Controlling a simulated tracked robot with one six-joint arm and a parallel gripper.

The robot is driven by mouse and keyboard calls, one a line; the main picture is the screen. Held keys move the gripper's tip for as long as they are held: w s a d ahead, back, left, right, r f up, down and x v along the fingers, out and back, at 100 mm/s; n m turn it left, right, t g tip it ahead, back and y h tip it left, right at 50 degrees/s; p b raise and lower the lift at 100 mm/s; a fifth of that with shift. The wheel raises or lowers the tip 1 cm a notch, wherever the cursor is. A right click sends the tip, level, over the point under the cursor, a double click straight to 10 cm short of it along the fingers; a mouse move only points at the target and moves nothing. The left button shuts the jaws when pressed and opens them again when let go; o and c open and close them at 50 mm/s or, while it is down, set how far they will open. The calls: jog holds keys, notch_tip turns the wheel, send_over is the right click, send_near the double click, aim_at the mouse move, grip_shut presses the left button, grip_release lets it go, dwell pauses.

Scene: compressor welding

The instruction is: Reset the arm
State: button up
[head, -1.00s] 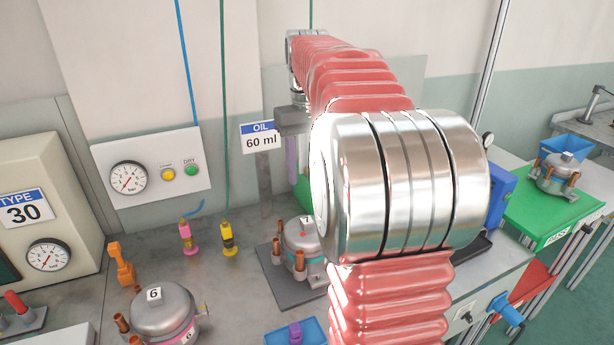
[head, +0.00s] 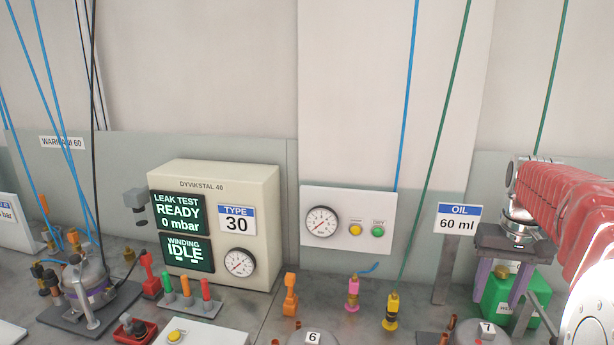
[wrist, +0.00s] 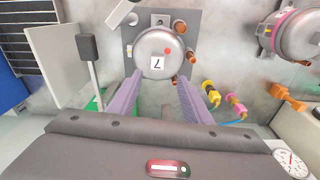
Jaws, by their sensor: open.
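My gripper (head: 507,280) is at the right of the head view, at the end of my red-sleeved arm, with its two purple fingers pointing down and apart. In the wrist view my gripper (wrist: 162,100) is open and nothing is between its fingers. A compressor labelled 7 (wrist: 154,45) sits on a dark plate beyond the fingertips in the wrist view. Its top also shows at the lower right edge of the head view (head: 474,334), below the gripper.
A compressor labelled 6 (head: 310,339) stands at the lower middle. Pink (head: 352,294) and yellow (head: 391,312) connectors stand on the bench beside an orange one (head: 290,296). The OIL sign (head: 459,219) and a green container (head: 500,298) are near my gripper. The leak tester (head: 228,180) reads READY.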

jog(key=s+a+f+n+t, duration=0.2)
jog(key=s+a, duration=0.6)
jog(key=a, duration=0.4)
jog(key=s+a+f+n+t, duration=0.2)
jog(key=s+a, duration=0.7)
jog(key=a, duration=0.3)
jog(key=shift+a+f+t, duration=0.2)
jog(key=shift+a+t, duration=0.1)
jog(key=shift+t, duration=0.1)
